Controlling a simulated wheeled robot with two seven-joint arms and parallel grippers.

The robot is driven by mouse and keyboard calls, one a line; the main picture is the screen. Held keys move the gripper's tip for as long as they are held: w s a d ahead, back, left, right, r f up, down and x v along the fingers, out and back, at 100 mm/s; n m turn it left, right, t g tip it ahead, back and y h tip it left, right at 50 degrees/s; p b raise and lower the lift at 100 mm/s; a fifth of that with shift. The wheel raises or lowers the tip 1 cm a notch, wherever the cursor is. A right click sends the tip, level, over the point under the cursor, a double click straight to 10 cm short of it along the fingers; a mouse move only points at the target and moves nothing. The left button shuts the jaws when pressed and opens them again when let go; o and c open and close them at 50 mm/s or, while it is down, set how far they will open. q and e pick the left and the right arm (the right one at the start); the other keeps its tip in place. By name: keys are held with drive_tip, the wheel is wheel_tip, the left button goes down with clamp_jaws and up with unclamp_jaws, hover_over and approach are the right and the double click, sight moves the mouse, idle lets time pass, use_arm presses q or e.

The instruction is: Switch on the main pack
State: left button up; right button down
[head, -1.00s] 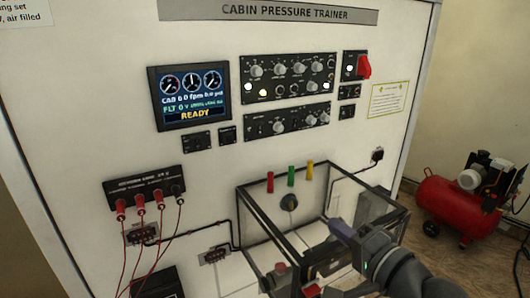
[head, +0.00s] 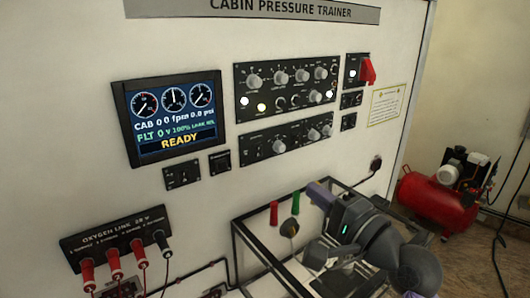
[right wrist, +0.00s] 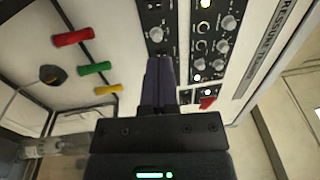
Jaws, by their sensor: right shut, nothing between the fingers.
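The trainer panel (head: 205,45) carries an upper black control panel (head: 284,86) with knobs and lit lamps, and a lower one (head: 285,139) with knobs and small switches. Small switch plates sit at the right (head: 351,99) and below the screen (head: 182,175). Their labels are too small to read, so I cannot tell which switch is the main pack. A raised red guard (head: 368,70) is at the upper right. My right gripper (head: 314,190) is shut and empty, below the lower panel; in the right wrist view its fingers (right wrist: 160,80) point toward the panels. My left gripper is out of view.
The screen (head: 174,117) reads READY. A clear-walled, black-framed box (head: 240,247) stands below, with red (head: 274,213) and green (head: 296,203) handles behind it. Red plugs with cables (head: 114,262) hang lower left. A red compressor (head: 438,203) stands right.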

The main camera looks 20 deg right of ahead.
sight(259, 148)
drive_tip(key=p+x, duration=0.3)
drive_tip(key=x, duration=1.1)
drive_tip(key=shift+w+a, duration=0.1)
